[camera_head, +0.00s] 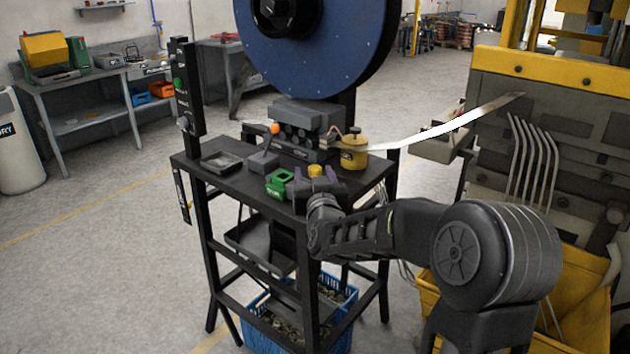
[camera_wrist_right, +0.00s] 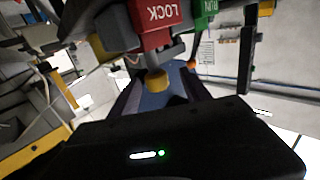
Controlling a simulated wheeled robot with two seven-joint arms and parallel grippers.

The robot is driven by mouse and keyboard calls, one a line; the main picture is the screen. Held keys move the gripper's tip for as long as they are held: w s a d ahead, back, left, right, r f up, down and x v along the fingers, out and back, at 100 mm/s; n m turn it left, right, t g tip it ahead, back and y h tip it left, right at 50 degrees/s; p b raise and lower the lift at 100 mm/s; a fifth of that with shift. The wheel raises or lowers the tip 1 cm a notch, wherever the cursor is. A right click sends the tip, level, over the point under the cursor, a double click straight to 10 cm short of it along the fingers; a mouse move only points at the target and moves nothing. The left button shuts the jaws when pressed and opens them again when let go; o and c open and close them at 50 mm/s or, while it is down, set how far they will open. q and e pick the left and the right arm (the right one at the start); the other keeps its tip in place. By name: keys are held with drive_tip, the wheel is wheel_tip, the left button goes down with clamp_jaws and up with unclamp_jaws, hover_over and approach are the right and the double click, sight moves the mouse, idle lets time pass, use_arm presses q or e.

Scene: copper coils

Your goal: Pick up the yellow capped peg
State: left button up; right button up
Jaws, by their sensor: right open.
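The yellow capped peg (camera_head: 316,171) shows as a small yellow cap near the front edge of the black table, beside a green block (camera_head: 279,183). My right gripper (camera_head: 317,182) is open at the cap, with its purple-grey fingers to either side. In the right wrist view the yellow cap (camera_wrist_right: 157,83) is in the gap between the open fingers (camera_wrist_right: 158,98), just below a red block marked LOCK (camera_wrist_right: 154,22). The peg's lower part is hidden; I cannot tell whether the fingers touch it. My left gripper is not in view.
The black table (camera_head: 205,184) also bears a dark tray (camera_head: 221,161), a grey machine block (camera_head: 298,127) and a yellow canister (camera_head: 354,152). A large blue reel (camera_head: 315,55) rises behind. A metal strip (camera_head: 430,133) runs right to the press. A blue basket (camera_head: 262,338) sits below.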

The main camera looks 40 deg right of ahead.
sight(313, 166)
drive_tip(key=x, duration=0.2)
drive_tip(key=p+x, duration=0.1)
drive_tip(key=x, duration=0.2)
drive_tip(key=shift+s+d, duration=0.15)
drive_tip(key=shift+d, duration=0.1)
clamp_jaws()
idle(0.7)
